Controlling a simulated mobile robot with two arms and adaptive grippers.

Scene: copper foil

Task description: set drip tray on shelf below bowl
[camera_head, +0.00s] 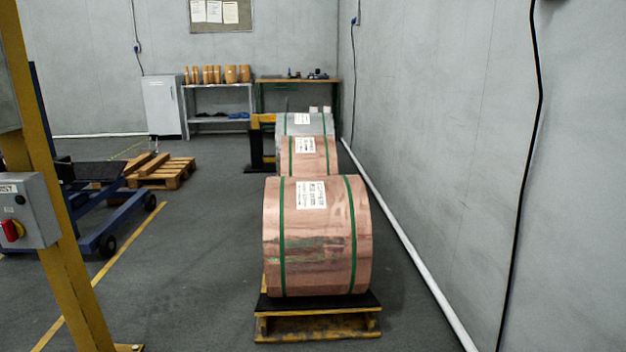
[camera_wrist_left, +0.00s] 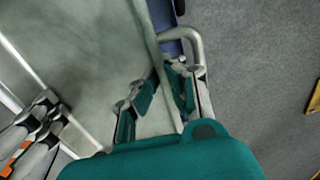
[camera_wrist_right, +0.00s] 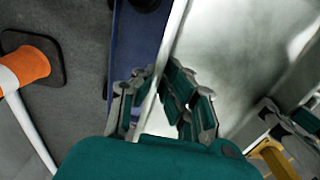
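A shallow grey metal tray, which I take for the drip tray, shows in the left wrist view (camera_wrist_left: 85,45) and the right wrist view (camera_wrist_right: 235,50). My left gripper (camera_wrist_left: 160,75) has a finger on each side of one rim and appears shut on it. My right gripper (camera_wrist_right: 161,72) is likewise closed around the opposite rim. The contact points are partly hidden by the fingers. Neither gripper shows in the head view. I cannot make out the bowl or the shelf below it in any view.
Blue framework lies beside the tray rim (camera_wrist_right: 133,45), with a grey bent tube (camera_wrist_left: 196,42). A strapped copper coil (camera_head: 317,240) stands ahead on a yellow-black skid (camera_head: 318,325). A blue cart (camera_head: 110,225) and a yellow post (camera_head: 60,215) stand left. Floor between is clear.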

